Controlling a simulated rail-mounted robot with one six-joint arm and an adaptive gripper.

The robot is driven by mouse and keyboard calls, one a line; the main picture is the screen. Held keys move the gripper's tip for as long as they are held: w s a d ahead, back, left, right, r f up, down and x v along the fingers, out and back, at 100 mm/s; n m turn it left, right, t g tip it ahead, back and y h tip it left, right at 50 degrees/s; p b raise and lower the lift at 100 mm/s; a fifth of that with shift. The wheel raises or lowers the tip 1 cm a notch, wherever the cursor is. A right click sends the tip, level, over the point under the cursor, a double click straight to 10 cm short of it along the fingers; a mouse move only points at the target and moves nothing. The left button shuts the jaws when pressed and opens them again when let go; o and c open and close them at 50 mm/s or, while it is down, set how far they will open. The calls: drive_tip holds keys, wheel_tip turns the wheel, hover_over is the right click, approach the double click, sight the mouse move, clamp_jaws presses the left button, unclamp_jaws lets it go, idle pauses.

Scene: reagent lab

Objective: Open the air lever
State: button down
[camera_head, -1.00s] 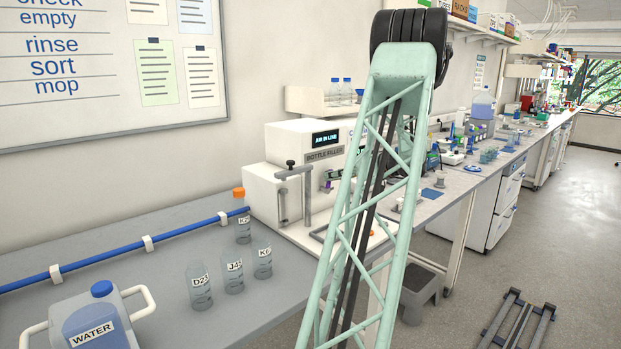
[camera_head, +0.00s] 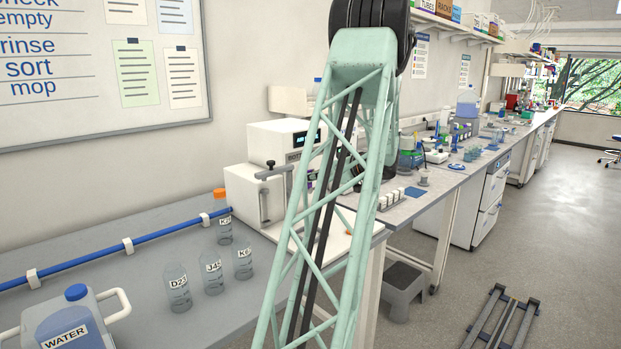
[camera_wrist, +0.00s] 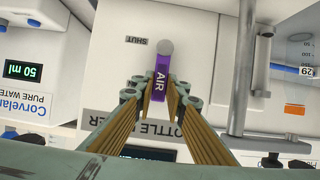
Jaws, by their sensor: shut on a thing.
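The air lever (camera_wrist: 158,84) is a purple bar with white AIR lettering and a pale round knob at its end. In the wrist view it stands on the white front of the bottle filler (camera_wrist: 225,25), near a small SHUT label (camera_wrist: 136,40). My gripper (camera_wrist: 158,96) is shut on the lever, with one finger on each side of it. In the head view the bottle filler (camera_head: 270,140) is partly behind my arm.
A metal clamp (camera_wrist: 240,80) stands close right of the gripper in the wrist view. Labelled bottles (camera_head: 178,288), an orange-capped bottle (camera_head: 224,228) and a water jug (camera_head: 70,325) stand on the left bench. A grey step stool (camera_head: 402,285) stands on the floor.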

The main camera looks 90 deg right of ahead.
drive_tip(key=c, duration=2.6)
unclamp_jaws()
drive_tip(key=shift+a, duration=0.1)
drive_tip(key=v, duration=1.2)
drive_tip(key=shift+r, duration=0.1)
